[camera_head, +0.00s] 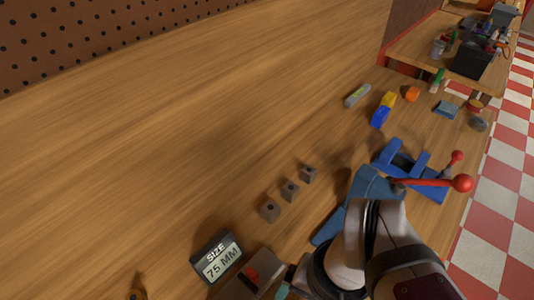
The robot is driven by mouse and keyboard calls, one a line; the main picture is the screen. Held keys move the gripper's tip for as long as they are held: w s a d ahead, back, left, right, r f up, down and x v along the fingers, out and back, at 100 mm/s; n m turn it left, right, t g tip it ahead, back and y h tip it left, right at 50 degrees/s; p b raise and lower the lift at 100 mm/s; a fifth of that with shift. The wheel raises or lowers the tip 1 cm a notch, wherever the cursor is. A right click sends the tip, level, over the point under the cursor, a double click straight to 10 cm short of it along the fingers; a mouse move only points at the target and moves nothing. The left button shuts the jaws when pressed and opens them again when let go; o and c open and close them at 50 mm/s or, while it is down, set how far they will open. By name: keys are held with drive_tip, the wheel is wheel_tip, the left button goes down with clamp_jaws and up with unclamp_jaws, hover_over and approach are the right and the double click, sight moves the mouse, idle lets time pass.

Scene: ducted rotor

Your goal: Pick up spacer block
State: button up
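Three small grey-brown blocks stand in a slanting row on the wooden bench, each with a dark round mark or hole on top: a near one (270,210), a middle one (290,191) and a far one (308,174). They look like spacer blocks, but I cannot tell which is meant. They stand apart from each other, and nothing touches them. My arm's pale and dark links fill the lower right, to the right of and below the row. I cannot make out my gripper's fingers.
A size display (217,259) reading 75 MM stands at the bottom, beside a grey block with a red part (250,277). A blue clamp with a red-knobbed lever (412,170) sits right. Yellow (388,100) and orange (412,94) pieces lie beyond.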

drive_tip(key=w+r+m+h, duration=0.1)
drive_tip(key=w, duration=0.9)
drive_tip(key=m+t+h, duration=0.1)
drive_tip(key=m+h, duration=0.1)
hover_over(270, 207)
drive_tip(key=s+a, duration=0.1)
drive_tip(key=s, duration=0.1)
wheel_tip(270, 207, down, 6)
drive_tip(key=f, duration=0.5)
drive_tip(key=w+f, duration=0.1)
drive_tip(key=f, duration=0.4)
drive_tip(key=w+d+f, duration=0.1)
drive_tip(key=f, duration=0.4)
drive_tip(key=shift+f, duration=0.4)
clamp_jaws()
drive_tip(key=shift+r, duration=0.15)
